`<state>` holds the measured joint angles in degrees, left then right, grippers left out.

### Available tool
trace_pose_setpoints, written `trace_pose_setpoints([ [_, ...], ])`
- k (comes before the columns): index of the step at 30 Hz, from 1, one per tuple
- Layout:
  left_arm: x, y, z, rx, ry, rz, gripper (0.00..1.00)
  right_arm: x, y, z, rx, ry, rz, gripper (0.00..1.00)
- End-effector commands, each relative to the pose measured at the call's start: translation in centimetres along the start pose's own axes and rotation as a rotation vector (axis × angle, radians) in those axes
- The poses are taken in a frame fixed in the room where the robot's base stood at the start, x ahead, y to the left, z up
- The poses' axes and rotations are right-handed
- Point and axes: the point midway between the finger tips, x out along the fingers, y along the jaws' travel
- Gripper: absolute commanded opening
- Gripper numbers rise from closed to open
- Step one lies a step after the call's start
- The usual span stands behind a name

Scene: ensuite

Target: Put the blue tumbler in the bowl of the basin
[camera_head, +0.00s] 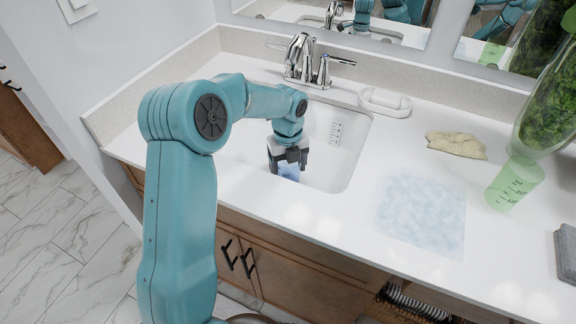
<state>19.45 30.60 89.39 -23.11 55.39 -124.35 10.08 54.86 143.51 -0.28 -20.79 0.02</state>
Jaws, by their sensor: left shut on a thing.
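The blue tumbler (289,172) shows as a small blue patch under my left gripper (288,161), which is shut on it. The gripper hides most of the tumbler. My left arm reaches from the left over the counter, and the gripper points down into the white bowl of the basin (342,160). The tumbler is within the bowl's outline; I cannot tell whether it touches the bottom. My right gripper is not in view.
A chrome faucet (300,58) stands behind the bowl, with a white soap dish (385,102) to its right.

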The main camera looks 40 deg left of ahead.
Motion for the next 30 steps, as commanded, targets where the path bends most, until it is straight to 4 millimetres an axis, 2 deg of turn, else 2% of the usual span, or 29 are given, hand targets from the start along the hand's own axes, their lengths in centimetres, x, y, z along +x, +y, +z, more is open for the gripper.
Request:
trace_pose_setpoints([
  [8,0.3,0.0,0.0,-0.001,0.000,0.000,0.43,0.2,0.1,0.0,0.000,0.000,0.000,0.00],
  [9,0.2,0.0,0.0,-0.001,0.000,0.000,0.86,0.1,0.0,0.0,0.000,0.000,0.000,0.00],
  [10,0.2,0.0,0.0,0.000,0.000,0.000,0.96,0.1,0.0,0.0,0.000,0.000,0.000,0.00],
  [11,0.2,0.0,0.0,-0.001,0.000,0.000,0.98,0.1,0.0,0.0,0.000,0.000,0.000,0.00],
  [18,0.2,0.0,0.0,-0.001,0.000,0.000,0.98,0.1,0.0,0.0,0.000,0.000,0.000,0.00],
  [22,-0.7,-0.1,0.1,-0.001,-0.002,-0.002,0.98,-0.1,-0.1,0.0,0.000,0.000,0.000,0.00],
  [26,-3.2,-0.1,0.1,-0.002,-0.003,-0.004,0.98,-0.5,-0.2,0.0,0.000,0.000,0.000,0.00],
  [30,-6.6,-0.1,0.1,-0.001,-0.004,-0.004,0.98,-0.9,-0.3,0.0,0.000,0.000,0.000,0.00],
])
